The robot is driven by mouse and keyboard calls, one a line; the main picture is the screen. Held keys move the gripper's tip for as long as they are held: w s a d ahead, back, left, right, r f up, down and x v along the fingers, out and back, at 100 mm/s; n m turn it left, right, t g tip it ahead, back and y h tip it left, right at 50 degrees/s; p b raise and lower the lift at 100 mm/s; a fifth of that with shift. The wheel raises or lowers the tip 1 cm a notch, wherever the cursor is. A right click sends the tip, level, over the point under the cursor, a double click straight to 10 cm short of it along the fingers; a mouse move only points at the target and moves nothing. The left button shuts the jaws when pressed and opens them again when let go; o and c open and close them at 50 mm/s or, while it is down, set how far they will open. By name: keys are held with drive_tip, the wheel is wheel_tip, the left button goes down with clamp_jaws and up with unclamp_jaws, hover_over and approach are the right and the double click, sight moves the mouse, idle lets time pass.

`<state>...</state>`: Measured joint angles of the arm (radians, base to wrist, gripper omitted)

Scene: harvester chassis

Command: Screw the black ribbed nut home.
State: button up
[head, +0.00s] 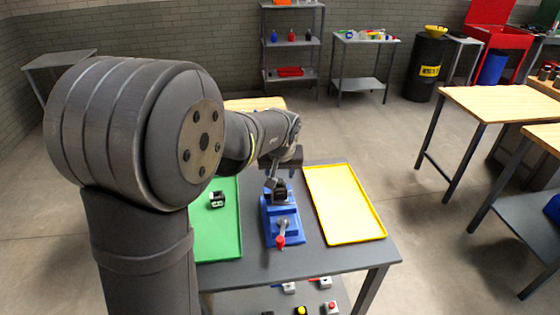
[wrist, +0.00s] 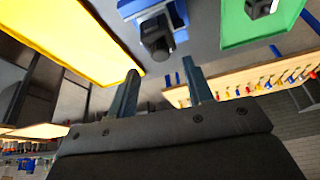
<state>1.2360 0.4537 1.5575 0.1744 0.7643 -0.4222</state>
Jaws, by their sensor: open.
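The blue vise (head: 283,226) stands on the grey table between two trays and holds a dark part (head: 280,195) in its jaws. In the wrist view the vise (wrist: 150,8) is at the top, and a dark round piece (wrist: 162,49) sticks out from the held part toward my fingers. This may be the black ribbed nut; ribs and thread are too small to tell. My gripper (wrist: 160,66) is open and empty, with its two fingertips apart, just short of the round piece.
A green tray (head: 228,240) lies left of the vise with a black and white part (head: 217,200) in it. An empty yellow tray (head: 343,205) lies to the right. The vise's red-tipped handle (head: 281,240) points to the front. Small parts lie on the shelf below.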

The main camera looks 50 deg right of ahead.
sight(280, 179)
drive_tip(key=shift+x, duration=2.25)
clamp_jaws()
drive_tip(key=shift+c, duration=1.6)
unclamp_jaws()
drive_tip(key=shift+w+d, duration=0.2)
drive_tip(key=shift+w+d, duration=0.1)
drive_tip(key=shift+d, duration=0.1)
